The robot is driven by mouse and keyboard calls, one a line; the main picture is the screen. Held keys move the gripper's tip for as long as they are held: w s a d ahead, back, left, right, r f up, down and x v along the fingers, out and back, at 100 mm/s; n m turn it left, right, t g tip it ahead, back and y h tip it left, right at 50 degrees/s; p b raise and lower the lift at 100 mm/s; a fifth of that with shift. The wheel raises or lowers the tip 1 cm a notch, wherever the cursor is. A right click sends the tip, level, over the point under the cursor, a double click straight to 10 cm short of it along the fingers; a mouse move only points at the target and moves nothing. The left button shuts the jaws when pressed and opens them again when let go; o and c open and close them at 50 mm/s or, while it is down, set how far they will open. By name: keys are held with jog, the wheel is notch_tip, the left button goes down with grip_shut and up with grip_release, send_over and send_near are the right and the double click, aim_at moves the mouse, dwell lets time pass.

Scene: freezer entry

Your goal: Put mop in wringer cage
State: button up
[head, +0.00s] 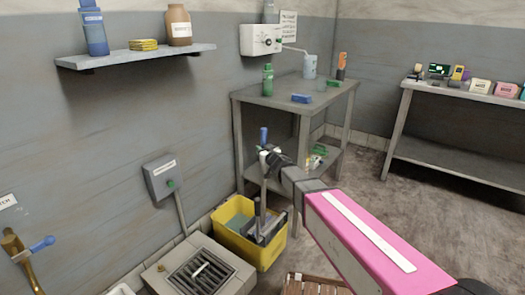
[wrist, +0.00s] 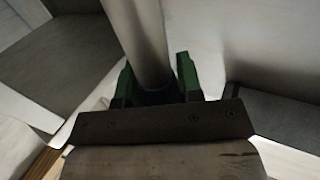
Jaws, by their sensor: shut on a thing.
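A yellow bucket (head: 233,245) stands on the floor, left of the table, with a grey wringer cage (head: 270,230) at its right side. A slim grey pole with a blue top end (head: 263,135), apparently the mop handle, stands nearly upright over the bucket. My gripper (head: 270,157) is at the upper part of this pole. In the wrist view the green fingers of my gripper (wrist: 155,88) are shut on a smooth metal pole (wrist: 143,40). The mop head cannot be made out clearly, so I cannot tell whether it is inside the cage.
A grey table (head: 290,98) with bottles stands behind the bucket. A floor drain grate (head: 202,272) lies at the bucket's left front. A wooden slatted item (head: 312,287) is at the bottom edge. Open floor (head: 370,190) lies to the right.

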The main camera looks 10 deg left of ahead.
jog(key=shift+f, duration=0.55)
jog(key=o, duration=0.9)
jog(key=shift+r, duration=0.1)
